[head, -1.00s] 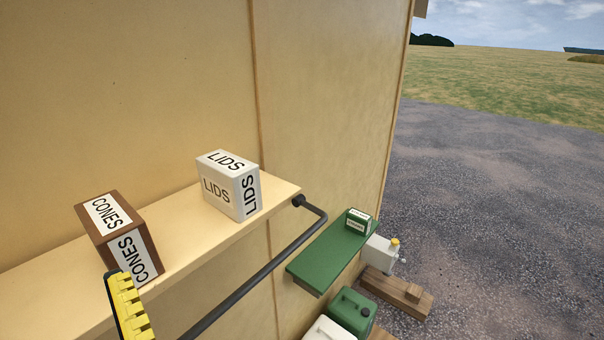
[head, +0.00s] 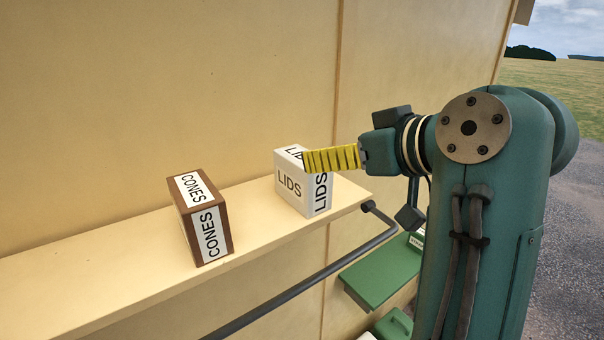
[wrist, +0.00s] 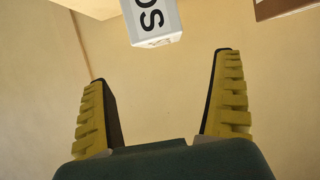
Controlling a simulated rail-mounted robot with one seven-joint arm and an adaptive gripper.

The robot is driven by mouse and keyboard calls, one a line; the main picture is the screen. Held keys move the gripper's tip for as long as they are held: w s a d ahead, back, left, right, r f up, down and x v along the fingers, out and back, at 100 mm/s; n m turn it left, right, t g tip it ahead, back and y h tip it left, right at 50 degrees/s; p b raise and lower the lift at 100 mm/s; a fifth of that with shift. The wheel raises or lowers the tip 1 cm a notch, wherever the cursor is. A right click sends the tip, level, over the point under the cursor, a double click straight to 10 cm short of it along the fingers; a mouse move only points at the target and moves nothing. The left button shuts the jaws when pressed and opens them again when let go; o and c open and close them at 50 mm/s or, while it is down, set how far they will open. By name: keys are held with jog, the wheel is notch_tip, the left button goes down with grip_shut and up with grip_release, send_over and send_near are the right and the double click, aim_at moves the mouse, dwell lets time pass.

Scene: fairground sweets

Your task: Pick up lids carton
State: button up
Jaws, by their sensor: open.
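The lids carton (head: 289,189) is a white box marked LIDS, upright near the right end of the wooden shelf (head: 120,275). My gripper (head: 308,161), with yellow ribbed fingers, comes in from the right in the head view, and its fingers cover part of the carton's top. In the wrist view my gripper (wrist: 162,75) is open with nothing between its fingers. The lids carton (wrist: 152,18) shows there at the top edge, beyond the fingertips and partly cut off. I cannot tell whether a finger touches it.
A brown cones carton (head: 203,222) stands to the left on the same shelf, with a gap between. A dark rail (head: 300,285) runs along the shelf's front. A green lower shelf (head: 378,272) sits below right. The wall (head: 150,90) rises behind.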

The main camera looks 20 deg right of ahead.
aim_at(301, 156)
jog(key=p+x, duration=0.1)
jog(key=x, duration=0.4)
jog(key=shift+w+r, duration=0.1)
jog(key=shift+r, duration=0.05)
jog(key=p+x, duration=0.3)
jog(key=x, duration=0.3)
jog(key=shift+a+p, duration=0.1)
jog(key=shift+p, duration=0.2)
jog(key=shift+s, duration=0.2)
jog(key=c, duration=1.3)
jog(key=shift+c, duration=0.3)
